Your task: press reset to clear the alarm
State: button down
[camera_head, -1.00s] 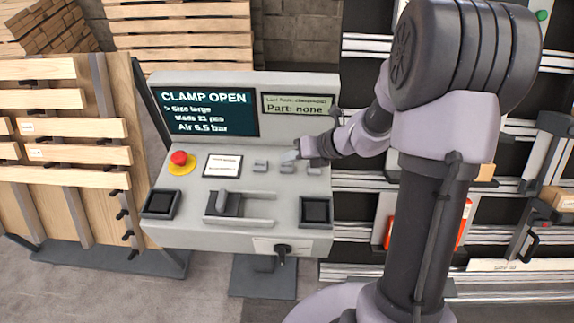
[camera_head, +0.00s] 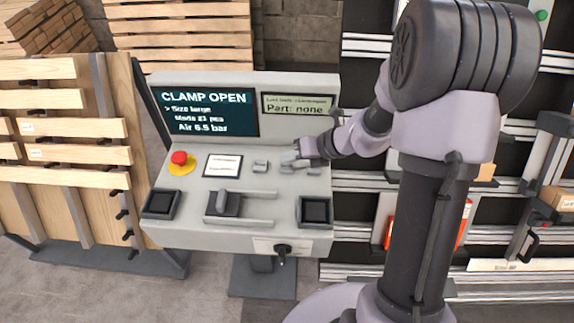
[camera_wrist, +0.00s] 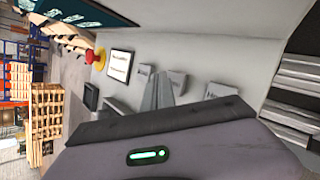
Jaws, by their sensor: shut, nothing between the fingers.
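The control console (camera_head: 180,225) has a dark screen (camera_head: 208,110) reading "CLAMP OPEN", with size, count and air lines; no alarm text is readable. Three small grey buttons sit in a row: a left one (camera_head: 260,166), a middle one, and a right one (camera_head: 313,171). In the wrist view they show as left (camera_wrist: 143,74), middle (camera_wrist: 177,80) and right (camera_wrist: 218,92); their labels are too small to read. My gripper (camera_head: 290,158) is shut and empty, low over the middle button and largely hiding it in the head view. Its fingertips (camera_wrist: 160,86) show beside that button; contact cannot be told.
A red mushroom button (camera_head: 179,158) on a yellow base and a white label card (camera_head: 222,165) are left of the buttons. A lever (camera_head: 221,201) in a slot, two black square pads and a key switch (camera_head: 282,250) are nearer the front. A smaller screen (camera_head: 297,104) reads "Part: none".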

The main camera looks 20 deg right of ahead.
aim_at(290, 168)
jog(key=shift+f+b, duration=0.3)
jog(key=shift+f, duration=0.15)
jog(key=shift+f+b, duration=0.3)
jog(key=shift+f, duration=0.1)
dwell(0.7)
jog(key=shift+r, duration=0.15)
jog(key=shift+r+p, duration=0.7)
jog(key=shift+p, duration=0.2)
notch_tip(290, 168, up, 5)
jog(key=p, duration=0.5)
jog(key=shift+r, duration=0.15)
